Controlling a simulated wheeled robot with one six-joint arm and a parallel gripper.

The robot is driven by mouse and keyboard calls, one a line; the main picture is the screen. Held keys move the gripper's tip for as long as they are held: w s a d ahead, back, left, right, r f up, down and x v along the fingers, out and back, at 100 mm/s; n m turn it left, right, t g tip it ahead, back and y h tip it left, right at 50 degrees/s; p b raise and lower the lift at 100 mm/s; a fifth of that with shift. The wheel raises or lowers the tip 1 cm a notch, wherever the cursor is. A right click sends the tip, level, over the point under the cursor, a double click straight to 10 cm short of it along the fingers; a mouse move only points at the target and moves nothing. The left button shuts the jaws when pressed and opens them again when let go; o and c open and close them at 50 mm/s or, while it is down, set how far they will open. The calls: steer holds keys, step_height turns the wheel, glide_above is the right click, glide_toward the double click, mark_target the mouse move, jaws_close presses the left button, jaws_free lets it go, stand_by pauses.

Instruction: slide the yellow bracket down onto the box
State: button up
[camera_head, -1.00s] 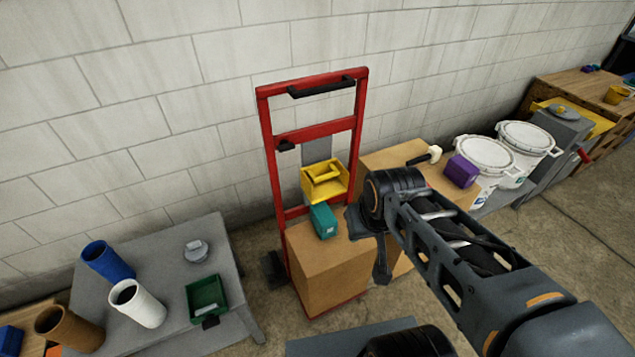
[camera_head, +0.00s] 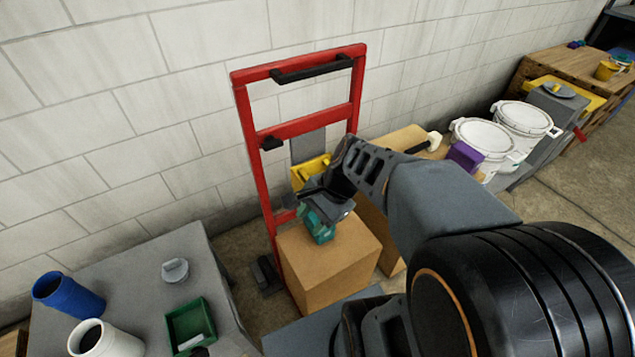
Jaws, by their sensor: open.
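The yellow bracket (camera_head: 306,171) sits on the upright of the red hand truck (camera_head: 265,175), above the cardboard box (camera_head: 326,270). My gripper is partly hidden behind my own wrist and hangs over the box top, just in front of and below the bracket. My gripper (camera_head: 318,212) is open. A teal block (camera_head: 319,228) stands on the box right at the gripper, partly covered by it. I cannot tell whether the jaws touch the block. The lower right of the bracket is hidden by my arm.
A grey table (camera_head: 130,275) at left holds a blue cup (camera_head: 68,295), a white cup (camera_head: 105,342), a green bin (camera_head: 192,325) and a grey knob (camera_head: 175,270). White buckets (camera_head: 487,138) and a purple block (camera_head: 465,157) stand right. The wall is close behind the truck.

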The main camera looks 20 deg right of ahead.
steer(key=w+d+f+m+t+y+b, duration=0.4)
steer(key=f+m, duration=0.3)
steer(key=m, duration=0.5)
steer(key=w+d+f+m+t+b, duration=0.4)
steer(key=d+m, duration=0.3)
steer(key=m, duration=0.4)
steer(key=w+d+f+m+t+b, duration=0.15)
steer(key=d+m+t+b, duration=0.25)
steer(key=d+m+t, duration=0.5)
steer(key=w+a, duration=0.2)
steer(key=w, duration=0.2)
steer(key=w+a+m+g+b, duration=0.1)
steer(key=w+a, duration=0.2)
steer(key=w, duration=0.1)
steer(key=w+a+m+g+b, duration=0.1)
steer(key=w+a, duration=0.2)
steer(key=w, duration=0.1)
steer(key=shift+a+r, duration=0.1)
steer(key=shift+r, duration=0.15)
jaws_close()
